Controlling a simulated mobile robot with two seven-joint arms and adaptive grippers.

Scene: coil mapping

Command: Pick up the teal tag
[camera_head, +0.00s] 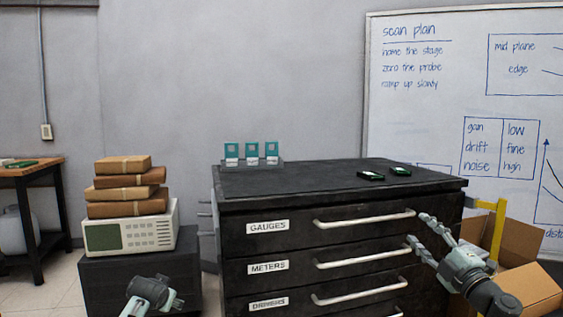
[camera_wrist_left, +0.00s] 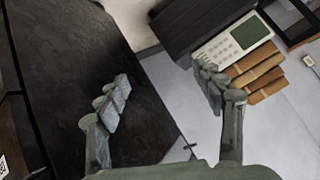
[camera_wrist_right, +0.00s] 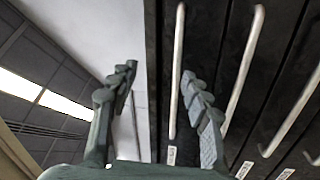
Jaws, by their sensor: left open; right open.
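Three teal tags with pale lower parts stand upright in a row at the back left of the dark cabinet top: a left one (camera_head: 231,151), a middle one (camera_head: 252,150) and a right one (camera_head: 271,150). They seem to sit in a low clear holder (camera_head: 240,163). My right gripper (camera_head: 419,229) is open and empty in front of the cabinet's right drawers, well right of and below the tags; its fingers also show in the right wrist view (camera_wrist_right: 158,76). My left gripper (camera_head: 152,296) is low, left of the cabinet; the left wrist view shows it open and empty (camera_wrist_left: 163,86).
The cabinet (camera_head: 300,180) has long bar handles (camera_head: 365,218) on its front. Two small dark green-topped items (camera_head: 371,176) (camera_head: 401,171) lie on its right top. An instrument (camera_head: 130,232) with stacked brown packages (camera_head: 126,193) stands left, an open cardboard box (camera_head: 530,285) right. The middle top is clear.

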